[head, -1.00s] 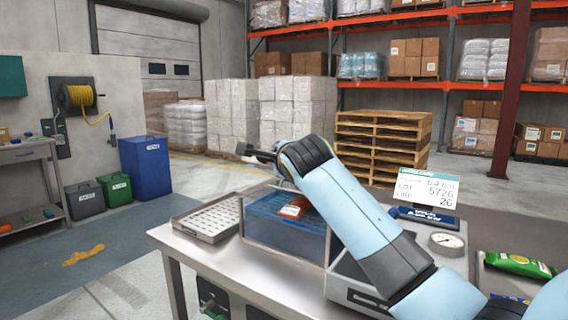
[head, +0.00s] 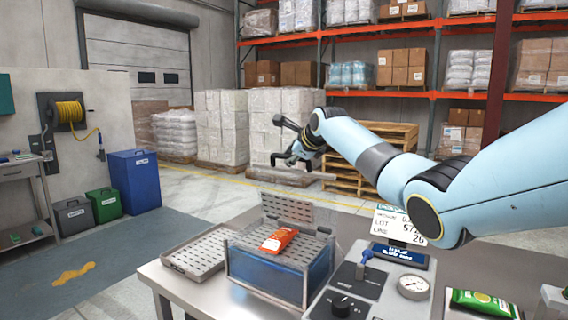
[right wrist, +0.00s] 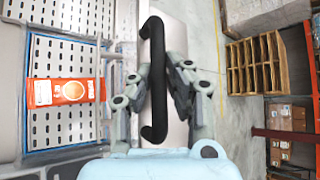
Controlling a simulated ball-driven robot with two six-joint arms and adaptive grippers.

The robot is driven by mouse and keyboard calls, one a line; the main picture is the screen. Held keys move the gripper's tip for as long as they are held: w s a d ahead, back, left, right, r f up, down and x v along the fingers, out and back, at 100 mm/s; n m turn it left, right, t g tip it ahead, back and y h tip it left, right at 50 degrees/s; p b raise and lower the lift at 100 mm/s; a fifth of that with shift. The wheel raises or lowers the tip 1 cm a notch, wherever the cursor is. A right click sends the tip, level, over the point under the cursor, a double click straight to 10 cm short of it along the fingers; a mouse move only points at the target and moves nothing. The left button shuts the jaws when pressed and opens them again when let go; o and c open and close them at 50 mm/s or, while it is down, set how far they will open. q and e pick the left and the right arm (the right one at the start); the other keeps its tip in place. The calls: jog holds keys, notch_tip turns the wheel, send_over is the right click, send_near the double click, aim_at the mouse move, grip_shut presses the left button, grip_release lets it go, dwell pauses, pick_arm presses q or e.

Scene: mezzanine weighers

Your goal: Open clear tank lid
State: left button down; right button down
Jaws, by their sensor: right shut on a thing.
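The clear tank (head: 265,276) stands on the bench with blue-tinted walls and a perforated tray showing at its top. An orange packet (head: 279,239) lies on that tray; it also shows in the right wrist view (right wrist: 66,91). My right gripper (head: 291,153) is beyond and above the tank, its fingers shut on a black bar handle (right wrist: 155,120). A pale panel edge, apparently the clear lid (head: 292,177), shows below the gripper, raised off the tank top. Whether it stands fully upright is hard to tell. My left gripper is out of view.
A metal perforated tray (head: 200,255) lies left of the tank. A green packet (head: 482,303) lies farther right. Wooden pallets (head: 350,175) stand behind.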

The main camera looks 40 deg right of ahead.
jog(key=shift+w+d+r, duration=0.15)
jog(key=shift+w+d, duration=0.1)
jog(key=shift+d, duration=0.25)
jog(key=shift+w+d+r, duration=0.1)
jog(key=shift+w+d, duration=0.1)
jog(key=shift+d, duration=0.25)
jog(key=c, duration=1.3)
grip_release()
jog(key=shift+a, duration=0.1)
jog(key=v, duration=1.2)
